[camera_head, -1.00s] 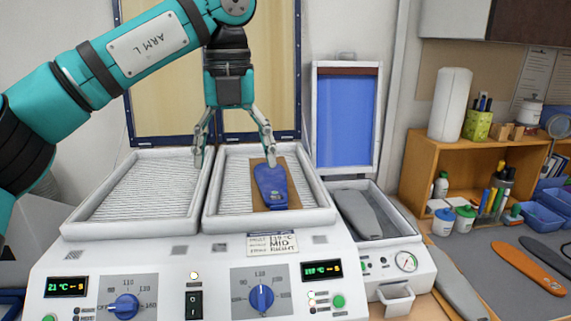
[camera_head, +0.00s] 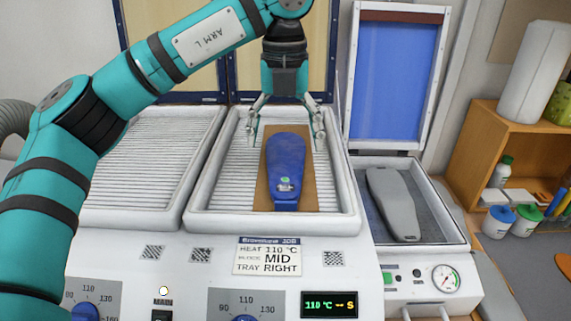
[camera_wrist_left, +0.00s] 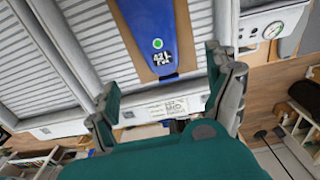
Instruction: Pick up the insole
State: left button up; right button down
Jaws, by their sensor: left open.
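The blue insole (camera_head: 286,163) lies on a brown board (camera_head: 308,196) in the right heating tray (camera_head: 345,222) of the white machine. It has a small green dot and a dark label at its near end. My left gripper (camera_head: 285,138) is open and empty, its fingers pointing down on either side of the insole. In the left wrist view the insole (camera_wrist_left: 143,22) lies beyond the open fingers of my left gripper (camera_wrist_left: 170,98); its label reads 42 L. I cannot tell the exact height of the fingertips above it. My right gripper is not in view.
The left heating tray (camera_head: 145,218) is empty. A grey insole-shaped form (camera_head: 394,204) lies in a smaller press at the right, with its blue-lined lid (camera_head: 392,83) raised.

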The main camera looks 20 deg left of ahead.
aim_at(286, 186)
pick_arm(q)
jog(key=f, duration=0.3)
jog(key=shift+w+p, duration=0.2)
jog(key=shift+p, duration=0.1)
jog(key=shift+s+f, duration=0.1)
jog(key=shift+f, duration=0.45)
jog(key=shift+s+f+p, duration=0.15)
jog(key=shift+f+p, duration=0.05)
jog(key=shift+p, duration=0.25)
jog(key=f, duration=0.1)
jog(key=f+p, duration=0.2)
jog(key=shift+s+d+f, duration=0.1)
jog(key=shift+s+f, duration=0.15)
jog(key=shift+f, duration=0.65)
jog(key=c, duration=1.1)
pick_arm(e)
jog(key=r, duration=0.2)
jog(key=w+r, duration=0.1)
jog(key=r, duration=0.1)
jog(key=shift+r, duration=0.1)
pick_arm(q)
jog(key=shift+r, duration=0.1)
